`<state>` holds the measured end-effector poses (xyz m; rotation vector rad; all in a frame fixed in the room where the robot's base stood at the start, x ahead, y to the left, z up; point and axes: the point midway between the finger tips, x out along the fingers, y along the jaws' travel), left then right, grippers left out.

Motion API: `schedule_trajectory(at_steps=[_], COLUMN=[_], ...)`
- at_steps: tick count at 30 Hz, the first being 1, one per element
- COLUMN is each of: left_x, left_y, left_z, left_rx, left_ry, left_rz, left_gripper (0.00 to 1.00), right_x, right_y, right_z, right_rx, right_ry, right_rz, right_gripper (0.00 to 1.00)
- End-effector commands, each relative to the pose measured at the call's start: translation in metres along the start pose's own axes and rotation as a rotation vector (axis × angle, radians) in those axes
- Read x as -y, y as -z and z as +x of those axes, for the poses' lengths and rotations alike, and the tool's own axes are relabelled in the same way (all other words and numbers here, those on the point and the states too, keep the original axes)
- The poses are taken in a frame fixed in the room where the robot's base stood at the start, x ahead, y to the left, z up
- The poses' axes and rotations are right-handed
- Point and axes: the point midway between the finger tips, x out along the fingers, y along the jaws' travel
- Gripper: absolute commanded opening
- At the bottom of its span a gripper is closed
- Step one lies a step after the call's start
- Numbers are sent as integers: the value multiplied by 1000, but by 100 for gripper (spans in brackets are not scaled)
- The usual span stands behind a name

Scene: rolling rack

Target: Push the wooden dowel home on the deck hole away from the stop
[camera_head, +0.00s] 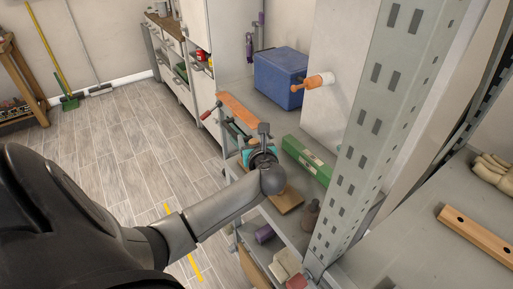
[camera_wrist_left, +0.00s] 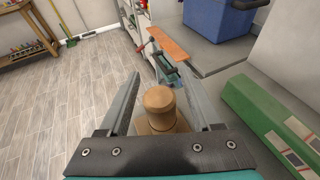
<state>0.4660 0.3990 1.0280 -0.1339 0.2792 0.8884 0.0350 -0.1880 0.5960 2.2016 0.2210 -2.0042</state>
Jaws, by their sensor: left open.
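The wooden dowel (camera_wrist_left: 160,108) shows in the left wrist view as a tan upright peg with a rounded head. It stands between the two fingers of my open left gripper (camera_wrist_left: 160,76), with gaps on both sides. Below it is a tan wooden board, the deck (camera_wrist_left: 142,128), mostly hidden by the dowel and gripper. The deck also shows in the head view (camera_head: 289,201), while my left gripper (camera_head: 263,133) hides the dowel there. I cannot make out the hole under the dowel or the stop. My right gripper is not in view.
A green box (camera_head: 307,160) lies close right of the left gripper. Beyond are an orange board (camera_head: 238,112), a clamp and a blue bin (camera_head: 281,76). A perforated grey post (camera_head: 372,125) rises at the right. A dark bottle (camera_head: 310,215) stands near the deck.

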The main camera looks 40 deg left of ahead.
Motion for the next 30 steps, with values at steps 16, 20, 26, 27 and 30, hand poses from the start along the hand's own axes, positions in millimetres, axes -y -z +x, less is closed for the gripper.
schedule_trajectory(at_steps=[16, 20, 26, 27, 30], left_x=[0, 0, 0, 0, 0], left_y=[0, 0, -1, -1, -2], left_z=[-88, -115, -143, -146, -151], left_rx=[-6, -5, -3, -2, -1], left_ry=[1, 1, 0, -1, -1], left_rz=[-5, -4, -2, -1, -1], left_gripper=[65, 65, 65, 65, 65], right_x=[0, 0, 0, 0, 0], right_y=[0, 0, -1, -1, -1], right_z=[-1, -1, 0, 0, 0], right_rx=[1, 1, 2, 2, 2], right_ry=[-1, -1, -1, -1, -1], right_rz=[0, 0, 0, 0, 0], right_gripper=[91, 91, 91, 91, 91])
